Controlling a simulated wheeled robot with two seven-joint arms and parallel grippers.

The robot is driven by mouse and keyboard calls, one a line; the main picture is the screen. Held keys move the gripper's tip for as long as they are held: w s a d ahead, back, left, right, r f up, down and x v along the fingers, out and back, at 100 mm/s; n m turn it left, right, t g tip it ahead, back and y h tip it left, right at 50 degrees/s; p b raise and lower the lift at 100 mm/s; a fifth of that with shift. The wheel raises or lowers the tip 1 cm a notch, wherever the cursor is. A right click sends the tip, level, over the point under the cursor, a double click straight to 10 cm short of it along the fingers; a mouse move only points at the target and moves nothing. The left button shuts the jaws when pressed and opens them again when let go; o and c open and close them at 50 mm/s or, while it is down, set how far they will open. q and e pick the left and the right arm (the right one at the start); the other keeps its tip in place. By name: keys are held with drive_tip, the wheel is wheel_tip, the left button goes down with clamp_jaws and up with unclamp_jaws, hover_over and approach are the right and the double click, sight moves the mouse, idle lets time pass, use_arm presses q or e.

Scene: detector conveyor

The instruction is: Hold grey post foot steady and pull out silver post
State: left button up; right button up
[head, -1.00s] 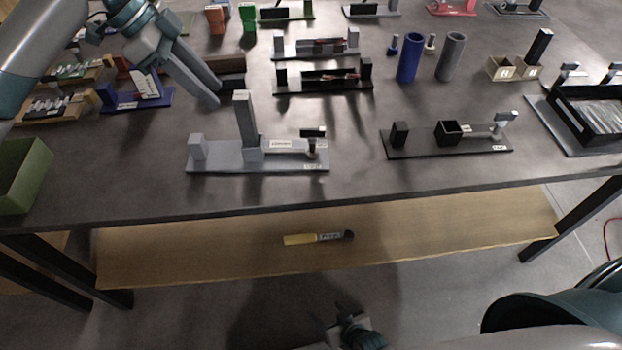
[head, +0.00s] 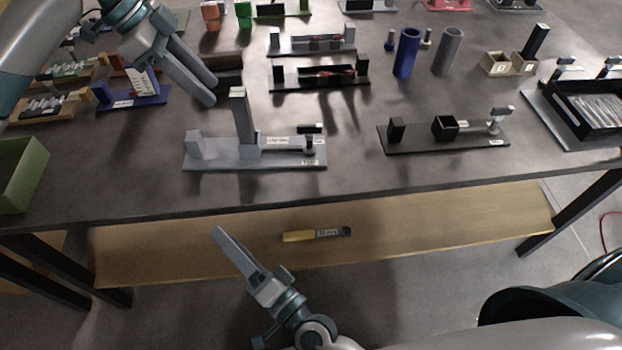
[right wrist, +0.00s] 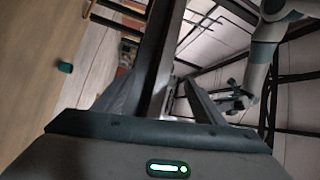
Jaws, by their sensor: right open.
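The tall silver-grey post (head: 241,118) stands upright in the head view, left of centre near the table's front. Its low grey foot (head: 250,152) is at its base, on a light grey plate (head: 215,160). My left gripper (head: 213,94) is above and left of the post, pointing down to the right. Its fingers look apart, with nothing seen between them. My right gripper (head: 217,232) is in front of the table edge, below the plate in the picture, pointing up-left. It is open and empty. Its spread fingers (right wrist: 165,95) show in the right wrist view.
A grey block (head: 193,145) and a small post with a dark top (head: 310,140) share the plate. A black fixture (head: 440,135) stands to the right, a green bin (head: 20,175) at the left edge. The table's front edge and lower wooden shelf (head: 400,230) lie near my right gripper.

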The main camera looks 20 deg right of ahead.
drive_tip(key=d+r+m+t+h, duration=0.2)
drive_tip(key=d+r+m+t, duration=0.1)
drive_tip(key=r+m, duration=0.45)
drive_tip(key=w+d+r+m+g+h, duration=0.1)
drive_tip(key=d+m+h, duration=0.5)
drive_tip(key=m, duration=0.5)
drive_tip(key=w+d+r+m+g+h, duration=0.1)
drive_tip(key=w+d+r+m+h, duration=0.1)
drive_tip(key=d+m+h, duration=0.4)
drive_tip(key=d+m, duration=0.2)
drive_tip(key=m, duration=0.3)
drive_tip(key=shift+d+r, duration=0.2)
drive_tip(key=shift+r, duration=0.1)
drive_tip(key=shift+w, duration=0.15)
drive_tip(key=x, duration=1.7)
drive_tip(key=shift+w+d+f, duration=0.1)
drive_tip(key=shift+w, duration=0.05)
drive_tip(key=shift+c, duration=0.3)
